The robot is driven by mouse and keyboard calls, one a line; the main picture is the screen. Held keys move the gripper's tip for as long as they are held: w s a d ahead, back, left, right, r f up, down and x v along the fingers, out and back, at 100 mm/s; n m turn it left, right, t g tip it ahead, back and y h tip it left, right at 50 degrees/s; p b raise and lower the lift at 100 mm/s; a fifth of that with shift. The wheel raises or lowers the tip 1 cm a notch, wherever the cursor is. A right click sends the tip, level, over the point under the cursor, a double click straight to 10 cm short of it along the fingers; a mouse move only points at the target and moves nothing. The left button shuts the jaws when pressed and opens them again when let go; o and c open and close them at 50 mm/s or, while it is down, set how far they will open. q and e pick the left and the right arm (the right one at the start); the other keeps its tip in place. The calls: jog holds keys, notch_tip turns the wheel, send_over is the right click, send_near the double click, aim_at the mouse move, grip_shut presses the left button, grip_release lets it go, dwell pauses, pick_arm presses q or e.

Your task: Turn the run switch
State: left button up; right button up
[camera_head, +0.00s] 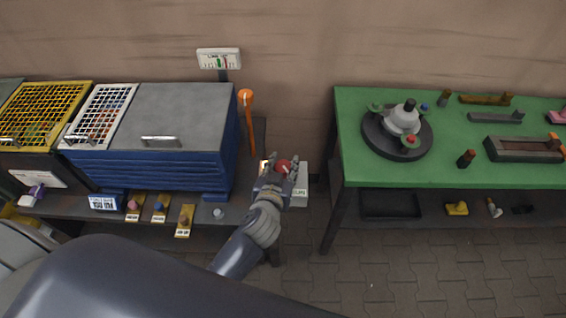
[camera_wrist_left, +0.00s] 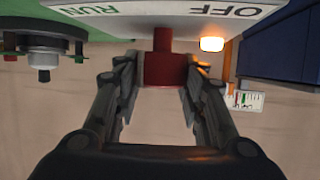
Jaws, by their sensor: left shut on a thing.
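The run switch has a red knob (camera_wrist_left: 165,68), which shows upside down in the left wrist view on a pale panel (camera_wrist_left: 180,14) lettered RUN and OFF. An amber lamp (camera_wrist_left: 212,44) glows beside the OFF lettering. In the head view the red knob (camera_head: 284,166) sits at the top of a grey box (camera_head: 300,187), between the blue cabinet and the green table. My left gripper (camera_wrist_left: 160,85) is shut on the red knob, with one finger on each side. It also shows in the head view (camera_head: 279,172). My right gripper is not in view.
A blue cabinet (camera_head: 150,165) stands left, with an orange lever (camera_head: 247,110) and a gauge sign (camera_head: 219,59) near its right side. The green table (camera_head: 450,165) on the right bears a round fixture (camera_head: 375,140) and several small parts. Paved floor shows in front.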

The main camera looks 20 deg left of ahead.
pick_arm(q)
jog(key=m+h+p, duration=0.3)
jog(key=p, duration=0.1)
jog(key=shift+a+r+h, duration=0.2)
jog(key=shift+r+h, duration=0.1)
jog(key=shift+h, duration=0.1)
jog(key=m+h, duration=0.1)
jog(key=m+g+h+p, duration=0.1)
jog(key=m, duration=0.1)
jog(key=shift+w+f+h, duration=0.1)
jog(key=shift+f+h, duration=0.1)
jog(key=shift+h, duration=0.2)
jog(key=shift+m+g+h, duration=0.6)
jog(key=shift+m+h, duration=0.1)
jog(key=shift+h, duration=0.1)
jog(key=shift+f+m+g+h, duration=0.15)
jog(key=shift+m+g+h, duration=0.45)
jog(key=shift+m+h, duration=0.3)
jog(key=m+g+h+b, duration=0.1)
jog(key=m+g+h, duration=0.1)
jog(key=m+g, duration=0.1)
jog(key=shift+m+h+b, duration=0.3)
jog(key=shift+b, duration=0.1)
jog(key=shift+d+m+g+h+b, duration=0.1)
jog(key=shift+m+g+h+b, duration=0.35)
jog(key=shift+m+g, duration=0.55)
jog(key=shift+d+g+h, duration=0.1)
jog(key=shift+g+h, duration=0.15)
jog(key=shift+g, duration=0.05)
